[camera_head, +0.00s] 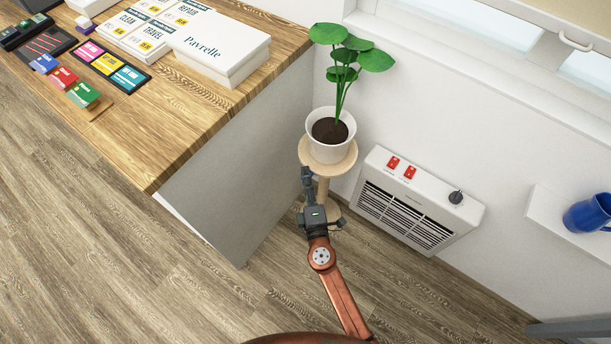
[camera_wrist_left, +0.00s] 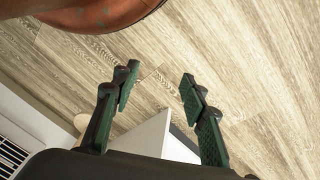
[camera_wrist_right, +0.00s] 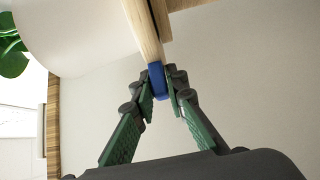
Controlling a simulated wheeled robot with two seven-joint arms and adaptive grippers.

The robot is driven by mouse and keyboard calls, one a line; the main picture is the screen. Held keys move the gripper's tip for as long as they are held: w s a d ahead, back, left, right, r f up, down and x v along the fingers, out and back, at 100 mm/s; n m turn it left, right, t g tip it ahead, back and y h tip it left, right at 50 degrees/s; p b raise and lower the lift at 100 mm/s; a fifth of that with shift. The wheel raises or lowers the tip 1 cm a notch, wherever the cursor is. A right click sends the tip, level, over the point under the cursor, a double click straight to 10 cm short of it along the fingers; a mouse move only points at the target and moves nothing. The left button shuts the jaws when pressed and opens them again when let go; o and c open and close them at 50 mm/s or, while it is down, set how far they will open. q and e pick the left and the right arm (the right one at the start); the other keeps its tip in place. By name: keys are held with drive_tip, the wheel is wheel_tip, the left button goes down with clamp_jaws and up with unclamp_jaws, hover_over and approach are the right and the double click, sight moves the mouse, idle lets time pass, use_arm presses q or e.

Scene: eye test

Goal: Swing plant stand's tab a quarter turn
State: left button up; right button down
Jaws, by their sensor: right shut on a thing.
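The plant stand (camera_head: 330,170) is pale wood with a round top on a slim post. It stands between the counter and the wall, with a white potted plant (camera_head: 330,150) on top. In the right wrist view, a small blue tab (camera_wrist_right: 157,78) sits at the edge of the stand's wooden top (camera_wrist_right: 143,30). My right gripper (camera_wrist_right: 160,86) is shut on this tab, which is mostly visible between the fingertips. In the head view my right gripper (camera_head: 306,174) covers the tab. My left gripper (camera_wrist_left: 159,84) is open and empty above the floor, seen only in the left wrist view.
A wood-topped counter (camera_head: 190,110) with boxes and cards stands left of the stand. A white wall heater (camera_head: 410,205) with red switches is close on the right. A shelf (camera_head: 560,225) holds a blue mug (camera_head: 588,213). The wooden floor (camera_head: 130,250) in front is clear.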

drive_tip(key=shift+s+d, duration=0.1)
drive_tip(key=shift+s+d+n+y, duration=0.2)
drive_tip(key=shift+d+n+y, duration=0.25)
drive_tip(key=shift+y, duration=0.35)
drive_tip(key=d+n+g+y, duration=0.1)
drive_tip(key=s+d+n+y+b, duration=0.1)
drive_tip(key=y, duration=0.1)
drive_tip(key=d+n+g+y+b, duration=0.1)
drive_tip(key=y, duration=0.1)
drive_tip(key=shift+s+d+f+n+g, duration=0.2)
drive_tip(key=shift+d+n+g, duration=0.05)
drive_tip(key=shift+n+g, duration=0.1)
use_arm(q)
drive_tip(key=w+d+f+t+h+b, duration=0.1)
drive_tip(key=w+d+f+t+b, duration=0.1)
drive_tip(key=w+f, duration=0.4)
drive_tip(key=shift+w+d+f+t, duration=0.15)
drive_tip(key=shift+d+f+t, duration=0.4)
drive_tip(key=shift+d, duration=0.85)
use_arm(e)
drive_tip(key=shift+d+r+n+g+y, duration=0.1)
drive_tip(key=shift+d+n+g+y, duration=2.15)
drive_tip(key=shift+y, duration=0.25)
use_arm(q)
drive_tip(key=shift+r, duration=0.1)
use_arm(e)
drive_tip(key=shift+d, duration=0.15)
